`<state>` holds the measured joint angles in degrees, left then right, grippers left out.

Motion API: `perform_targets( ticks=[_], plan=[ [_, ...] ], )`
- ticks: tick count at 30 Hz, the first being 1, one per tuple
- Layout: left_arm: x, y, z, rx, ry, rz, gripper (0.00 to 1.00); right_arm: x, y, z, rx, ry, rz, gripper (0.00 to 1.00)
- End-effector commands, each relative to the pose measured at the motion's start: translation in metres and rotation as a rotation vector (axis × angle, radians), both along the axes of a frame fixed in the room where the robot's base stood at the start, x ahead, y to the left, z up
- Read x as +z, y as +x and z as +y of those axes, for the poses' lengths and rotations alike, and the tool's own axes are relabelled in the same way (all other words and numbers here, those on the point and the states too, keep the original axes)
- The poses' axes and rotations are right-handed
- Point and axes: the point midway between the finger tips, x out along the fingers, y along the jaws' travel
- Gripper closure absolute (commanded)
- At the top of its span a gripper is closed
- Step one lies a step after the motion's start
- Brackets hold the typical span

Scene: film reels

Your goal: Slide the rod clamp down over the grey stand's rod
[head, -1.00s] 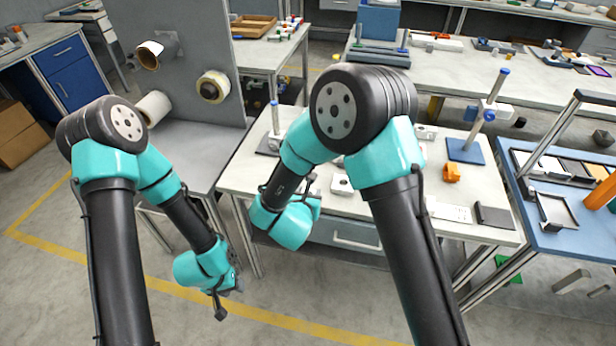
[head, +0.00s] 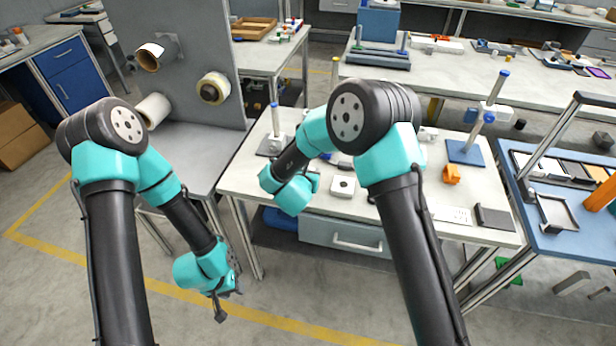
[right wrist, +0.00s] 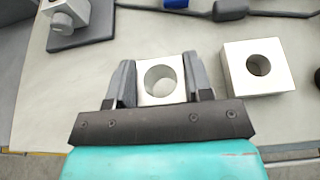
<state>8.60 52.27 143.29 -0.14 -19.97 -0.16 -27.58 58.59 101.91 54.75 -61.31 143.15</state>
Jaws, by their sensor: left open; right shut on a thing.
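My right gripper (right wrist: 161,85) is shut on a white block with a large round hole, which I take to be the rod clamp (right wrist: 141,92). The hole faces the wrist camera. In the head view the arm hides this block and the fingers. The grey stand (head: 266,150) is at the table's left, with a blue-tipped upright rod (head: 274,118) and a white block low on it. Its base (right wrist: 85,30) shows at the upper left of the right wrist view, apart from the held clamp. My left gripper (head: 222,302) is open and empty, low in front of the table.
A second white block (right wrist: 287,78) with a smaller hole lies right of my right gripper, and also shows in the head view (head: 343,190). A blue stand (head: 463,154) with a rod and an orange piece (head: 451,174) stand further right.

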Motion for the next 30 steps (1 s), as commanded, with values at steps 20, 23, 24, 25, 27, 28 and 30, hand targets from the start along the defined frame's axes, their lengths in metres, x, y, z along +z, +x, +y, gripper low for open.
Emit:
perform_targets(
  ticks=[20, 23, 24, 25, 27, 28, 30],
  plan=[
    [0.000, 0.000, 0.000, 0.000, 0.000, 0.000, 0.57, -0.033, 0.013, 0.000, 0.000, 0.001, -0.001, 0.82],
    [0.000, 0.000, 0.000, 0.000, 0.000, 0.000, 0.57, -0.036, 0.013, 0.000, 0.000, 0.000, 0.000, 0.82],
    [0.000, 0.000, 0.000, 0.000, 0.000, 0.000, 0.57, -0.036, 0.013, 0.000, 0.000, 0.000, 0.000, 0.51],
    [0.000, 0.000, 0.000, 0.000, 0.000, 0.000, 0.57, -0.036, 0.013, 0.000, 0.000, 0.000, 0.000, 0.49],
    [0.000, 0.000, 0.000, 0.000, 0.000, 0.000, 0.57, -0.036, 0.013, 0.000, 0.000, 0.000, 0.000, 0.42],
    [0.000, 0.000, 0.000, 0.000, 0.000, 0.000, 0.57, -0.036, 0.013, 0.000, 0.000, 0.000, 0.000, 0.39],
    [0.000, 0.000, 0.000, 0.000, 0.000, 0.000, 0.57, -0.036, 0.013, 0.000, 0.000, 0.000, 0.000, 0.32]
  ],
)
